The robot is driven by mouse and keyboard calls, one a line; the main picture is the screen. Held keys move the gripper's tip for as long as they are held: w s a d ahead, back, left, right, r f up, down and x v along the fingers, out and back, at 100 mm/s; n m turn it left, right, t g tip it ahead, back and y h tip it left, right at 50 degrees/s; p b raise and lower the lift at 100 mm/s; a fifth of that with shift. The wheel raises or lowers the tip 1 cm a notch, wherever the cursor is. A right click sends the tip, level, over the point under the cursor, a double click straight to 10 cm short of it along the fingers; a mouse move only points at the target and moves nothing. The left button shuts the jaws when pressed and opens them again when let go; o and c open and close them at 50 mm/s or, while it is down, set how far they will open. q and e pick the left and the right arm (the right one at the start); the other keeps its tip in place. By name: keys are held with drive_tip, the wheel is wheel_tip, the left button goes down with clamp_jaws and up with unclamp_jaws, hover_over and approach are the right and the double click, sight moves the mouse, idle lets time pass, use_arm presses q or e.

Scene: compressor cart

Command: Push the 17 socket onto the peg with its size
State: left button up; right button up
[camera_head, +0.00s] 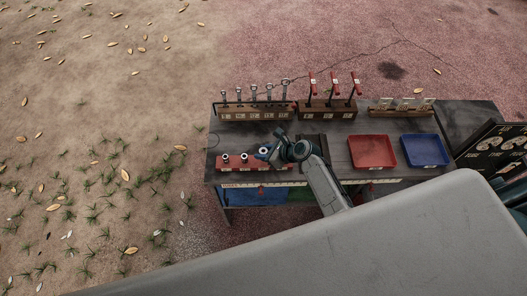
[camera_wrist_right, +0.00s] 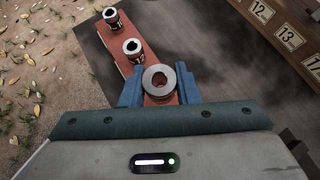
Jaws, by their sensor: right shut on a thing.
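A red peg rail (camera_head: 238,168) lies at the left front of the cart top; the rail also shows in the wrist view (camera_wrist_right: 125,67). Two metal sockets stand on it, a near one (camera_wrist_right: 133,48) and an end one (camera_wrist_right: 111,18); both show in the head view, at the end (camera_head: 225,157) and nearer my gripper (camera_head: 244,157). My right gripper (camera_wrist_right: 159,88) is shut on a third, wider-looking socket (camera_wrist_right: 158,78), upright between its blue fingers over the rail's right part. Any peg under it is hidden, and I cannot tell whether it touches the rail. My left gripper is out of view.
Behind stand a wooden wrench rack (camera_head: 245,114) with number labels, a rack of red-handled tools (camera_head: 327,114) and a small labelled rack (camera_head: 399,112). A red tray (camera_head: 372,152) and a blue tray (camera_head: 425,150) are to the right. Dark cart top separates rail and racks.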

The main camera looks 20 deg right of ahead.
drive_tip(key=shift+p, duration=0.7)
idle(0.6)
drive_tip(key=shift+f+b, duration=1)
drive_tip(key=shift+f, duration=0.65)
drive_tip(key=o, duration=1.1)
drive_tip(key=b+v, duration=0.1)
drive_tip(key=v, duration=1)
drive_tip(key=shift+a, duration=0.1)
